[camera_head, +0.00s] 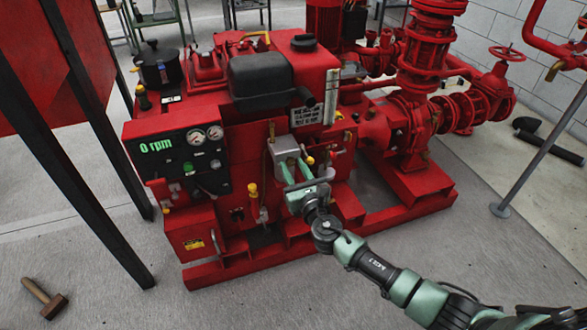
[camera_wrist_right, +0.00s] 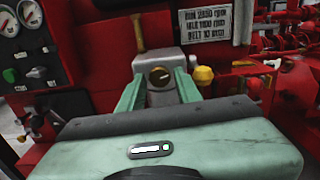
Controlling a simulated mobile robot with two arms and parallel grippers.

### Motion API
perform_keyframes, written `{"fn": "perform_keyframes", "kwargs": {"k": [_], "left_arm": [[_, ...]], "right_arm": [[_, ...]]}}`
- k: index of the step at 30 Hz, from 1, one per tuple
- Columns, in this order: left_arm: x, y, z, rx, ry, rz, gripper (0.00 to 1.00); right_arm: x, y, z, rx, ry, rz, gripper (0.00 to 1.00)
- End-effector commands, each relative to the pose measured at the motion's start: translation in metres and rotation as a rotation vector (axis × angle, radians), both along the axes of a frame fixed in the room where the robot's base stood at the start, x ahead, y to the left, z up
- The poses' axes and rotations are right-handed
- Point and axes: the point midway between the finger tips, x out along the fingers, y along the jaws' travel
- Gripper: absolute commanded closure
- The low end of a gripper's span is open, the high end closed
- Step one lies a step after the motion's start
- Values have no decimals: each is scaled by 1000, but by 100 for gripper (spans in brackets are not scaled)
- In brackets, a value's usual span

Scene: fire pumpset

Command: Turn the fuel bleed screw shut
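The fuel bleed screw appears to be the small dark round head with a brass-coloured bar (camera_wrist_right: 159,76) on the front of a grey metal block (camera_wrist_right: 160,62). The bar looks slightly tilted. The block also shows in the head view (camera_head: 287,146) on the front of the red pumpset. My right gripper (camera_head: 293,163) reaches up to the block. In the right wrist view its two green fingers (camera_wrist_right: 159,88) are apart, one on each side of the screw, with a gap to it. Whether the fingertips touch the block I cannot tell. My left gripper is not in view.
A yellow-capped fitting (camera_wrist_right: 203,75) sits close to the right finger. A gauge panel (camera_head: 185,150) reading 0 rpm is to the left. A yellow-topped lever (camera_head: 252,190) stands below left of the gripper. A hammer (camera_head: 44,298) lies on the open floor.

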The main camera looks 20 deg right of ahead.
Motion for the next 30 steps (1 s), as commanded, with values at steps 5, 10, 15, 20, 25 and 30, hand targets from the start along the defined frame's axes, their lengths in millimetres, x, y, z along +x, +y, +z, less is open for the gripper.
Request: {"fn": "perform_keyframes", "kwargs": {"k": [5, 10, 15, 20, 25, 30], "left_arm": [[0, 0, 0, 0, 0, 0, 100], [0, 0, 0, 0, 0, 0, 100], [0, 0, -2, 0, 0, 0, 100], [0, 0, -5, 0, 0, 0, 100], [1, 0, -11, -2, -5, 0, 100], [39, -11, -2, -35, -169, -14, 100]], "right_arm": [[0, 0, 0, 1, 0, 0, 97], [0, 0, 0, 2, 0, 0, 100], [-1, 0, -1, 28, 1, 0, 100], [-1, 1, -2, 98, 3, 0, 100], [-1, 1, -3, 220, 9, -1, 100], [-1, 1, -2, 379, 13, -1, 100]]}}
